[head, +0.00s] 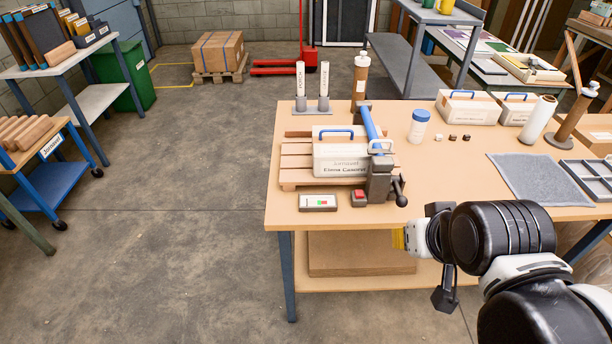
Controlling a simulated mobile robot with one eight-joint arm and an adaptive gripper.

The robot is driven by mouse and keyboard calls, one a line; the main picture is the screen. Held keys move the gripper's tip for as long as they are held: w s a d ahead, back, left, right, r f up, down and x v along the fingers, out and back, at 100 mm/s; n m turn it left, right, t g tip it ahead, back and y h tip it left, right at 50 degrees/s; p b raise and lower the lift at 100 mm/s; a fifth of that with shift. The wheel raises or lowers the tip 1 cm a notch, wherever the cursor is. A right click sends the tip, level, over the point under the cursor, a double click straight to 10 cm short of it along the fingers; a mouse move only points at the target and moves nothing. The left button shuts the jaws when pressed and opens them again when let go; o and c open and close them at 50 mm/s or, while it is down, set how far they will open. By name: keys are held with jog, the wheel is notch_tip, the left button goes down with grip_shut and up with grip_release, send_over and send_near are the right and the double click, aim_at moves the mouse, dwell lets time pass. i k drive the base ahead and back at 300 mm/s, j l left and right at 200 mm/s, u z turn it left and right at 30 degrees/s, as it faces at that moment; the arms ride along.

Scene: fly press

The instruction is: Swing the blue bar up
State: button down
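The blue bar (369,122) runs from a grey bracket with a black knob (381,180) at the front to a dark block at the back, along the right side of a white box (340,158). The box has its own blue handle and a name label, and it sits on a small slatted wooden pallet (294,162). My gripper (400,239) is low in front of the table's front edge, below and apart from the bar. Its yellow end points left. Its fingers are too small and too hidden to show whether they are open.
A switch box (318,202) with a green light and a red-buttoned box (360,196) stand at the table's front. White tubes (325,78), a brown post (361,75) and a blue-capped jar (418,125) stand nearby. A grey mat (540,178) lies right.

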aim_at(380, 162)
jog(key=i+l, duration=0.2)
jog(key=l, duration=0.15)
jog(key=i+l, duration=0.2)
jog(key=l, duration=0.15)
jog(key=i+l, duration=0.2)
jog(key=l, duration=0.15)
jog(key=u, duration=0.05)
